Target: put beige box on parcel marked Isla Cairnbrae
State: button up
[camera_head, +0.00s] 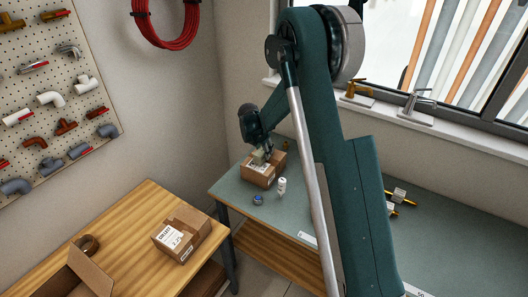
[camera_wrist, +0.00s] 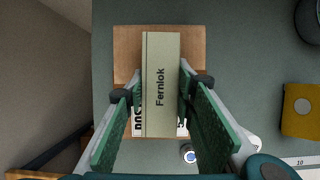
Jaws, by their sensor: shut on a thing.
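A beige box (camera_wrist: 160,85) printed "Fernlok" is between the fingers of my gripper (camera_wrist: 160,98), which is shut on it. Below it in the wrist view is a brown cardboard parcel (camera_wrist: 195,45) on the grey-green bench; I cannot tell whether the box touches it. The box covers much of its white label, so the name cannot be read. In the head view, this parcel (camera_head: 261,175) is at the bench's left end, with my gripper (camera_head: 264,155) right over it. A second labelled parcel (camera_head: 182,234) lies on the wooden table; its small print is unreadable.
A white bottle (camera_head: 282,186) and a small blue item (camera_head: 258,199) stand close in front of the parcel on the bench. Brass fittings (camera_head: 400,195) lie farther right. A yellow object (camera_wrist: 301,111) shows in the wrist view. An open carton (camera_head: 80,276) is on the wooden table.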

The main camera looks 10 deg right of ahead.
jog(key=shift+f, duration=0.35)
jog(key=o, duration=0.9)
jog(key=shift+r, duration=0.2)
jog(key=shift+b+v, duration=0.55)
jog(key=shift+v, duration=5.45)
